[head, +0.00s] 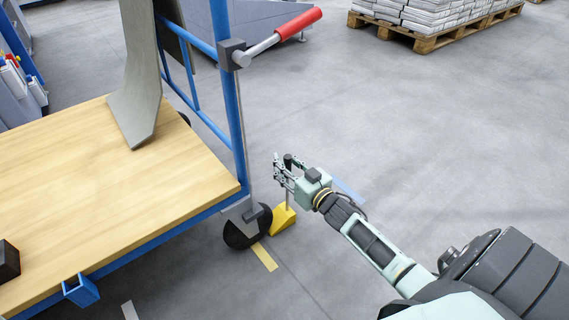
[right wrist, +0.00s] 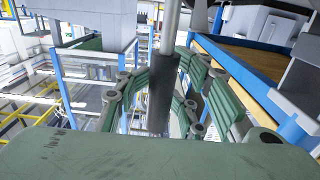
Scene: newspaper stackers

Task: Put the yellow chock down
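The yellow chock (head: 283,219) is a small wedge at floor level, just right of the cart's black caster wheel (head: 247,228). A thin upright rod with a dark grip rises from it. My right gripper (head: 283,170) is around that rod, above the wedge. In the right wrist view the dark grip (right wrist: 161,92) stands between the green-grey fingers, which look closed on it. I cannot tell whether the wedge's underside touches the floor. The wedge itself is not visible in the right wrist view. My left gripper is not in view.
The blue-framed cart (head: 229,90) with a wooden deck (head: 90,190) fills the left side. Its red-handled lever (head: 297,24) sticks out to the right. A yellow floor strip (head: 265,257) lies by the wheel. A loaded pallet (head: 425,42) stands far back. Floor on the right is clear.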

